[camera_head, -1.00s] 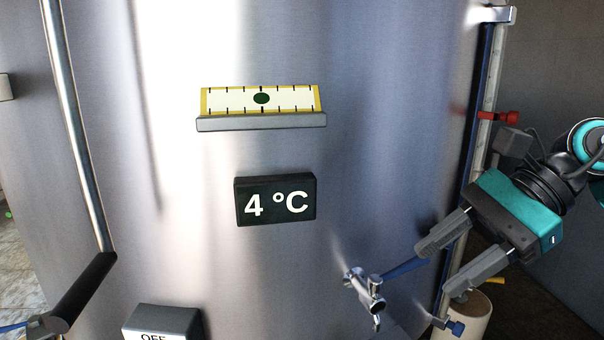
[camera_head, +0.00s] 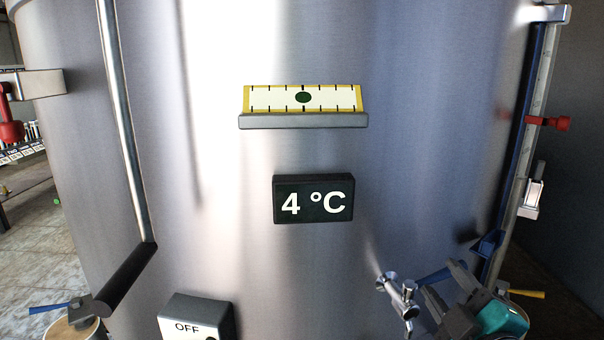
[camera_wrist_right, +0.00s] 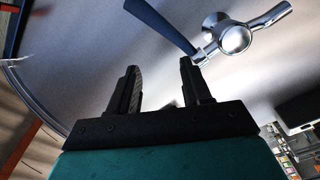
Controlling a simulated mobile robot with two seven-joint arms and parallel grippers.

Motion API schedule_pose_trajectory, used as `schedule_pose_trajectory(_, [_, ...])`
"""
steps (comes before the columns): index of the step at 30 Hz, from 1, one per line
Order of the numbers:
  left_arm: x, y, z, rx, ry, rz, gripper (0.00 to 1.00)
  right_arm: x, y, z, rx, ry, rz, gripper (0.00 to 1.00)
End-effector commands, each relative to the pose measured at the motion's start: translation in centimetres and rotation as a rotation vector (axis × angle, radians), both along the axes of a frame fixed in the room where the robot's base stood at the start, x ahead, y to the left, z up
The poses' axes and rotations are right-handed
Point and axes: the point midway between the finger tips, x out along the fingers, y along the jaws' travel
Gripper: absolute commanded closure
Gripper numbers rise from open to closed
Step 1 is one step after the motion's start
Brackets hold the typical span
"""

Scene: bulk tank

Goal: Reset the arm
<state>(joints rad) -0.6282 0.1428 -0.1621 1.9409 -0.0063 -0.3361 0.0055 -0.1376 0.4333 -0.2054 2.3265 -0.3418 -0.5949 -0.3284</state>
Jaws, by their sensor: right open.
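My right gripper (camera_head: 446,283) is low at the right in the head view, close to the tank's metal tap (camera_head: 402,290). It is open, and nothing shows between its fingers. In the right wrist view the two fingers (camera_wrist_right: 159,70) stand apart, with the tap (camera_wrist_right: 236,38) and its blue lever (camera_wrist_right: 162,24) just beyond them. Whether a finger touches the lever is unclear. Part of the right arm is cut off by the bottom edge of the head view. My left gripper is not in view.
The steel tank (camera_head: 420,130) fills the middle. It bears a level gauge (camera_head: 340,97), a 4 °C display (camera_head: 313,199) and an OFF box (camera_head: 195,316). A red valve handle (camera_head: 548,122) sits on the upright at right. A pipe with a black sleeve (camera_head: 125,277) runs down the left.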

Motion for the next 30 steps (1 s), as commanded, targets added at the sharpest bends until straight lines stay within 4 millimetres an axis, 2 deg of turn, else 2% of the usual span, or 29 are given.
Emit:
schedule_pose_trajectory(1, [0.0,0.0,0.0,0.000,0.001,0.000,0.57,-1.0,-0.5,-2.7,0.086,0.118,-0.048,0.52])
schedule_pose_trajectory(6, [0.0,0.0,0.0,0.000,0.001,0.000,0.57,-6.1,-1.5,-11.3,0.344,0.517,-0.224,0.52])
schedule_pose_trajectory(10, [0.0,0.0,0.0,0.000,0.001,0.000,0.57,-10.5,-1.4,-15.7,0.475,0.751,-0.334,0.52])
schedule_pose_trajectory(15, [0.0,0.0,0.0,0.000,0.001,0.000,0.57,-15.6,-0.7,-19.1,0.584,0.980,-0.443,0.52])
schedule_pose_trajectory(23, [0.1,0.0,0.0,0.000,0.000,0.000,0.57,-22.7,0.7,-21.9,0.701,1.269,-0.586,0.52])
schedule_pose_trajectory(24, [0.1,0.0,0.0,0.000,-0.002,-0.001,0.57,-21.8,0.7,-22.2,0.701,1.238,-0.567,0.52])
schedule_pose_trajectory(30, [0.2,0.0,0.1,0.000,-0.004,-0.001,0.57,-19.8,1.2,-24.0,0.725,1.153,-0.508,0.52])
